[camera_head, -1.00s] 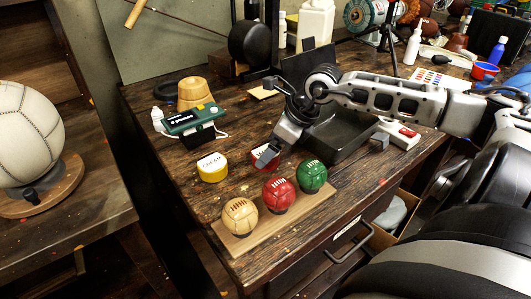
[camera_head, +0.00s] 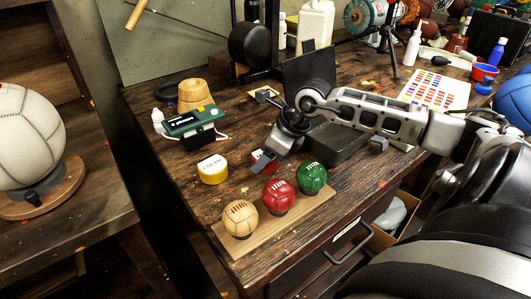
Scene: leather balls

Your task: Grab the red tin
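The red tin (camera_head: 257,155) sits on the dark wooden workbench behind the row of small balls, to the right of the yellow tin. Only part of its red side and pale top shows. My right gripper (camera_head: 264,162) comes in from the right and points down at it, with a grey finger in front of the tin covering much of it. I cannot tell whether the finger touches the tin, or how far the fingers are apart. My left gripper is not in view.
A yellow tin (camera_head: 212,173) stands left of the red one. In front, cream, red and green balls sit on a wooden strip (camera_head: 290,232). A black tray (camera_head: 340,143) lies under my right arm. A green device (camera_head: 190,122) stands at left behind.

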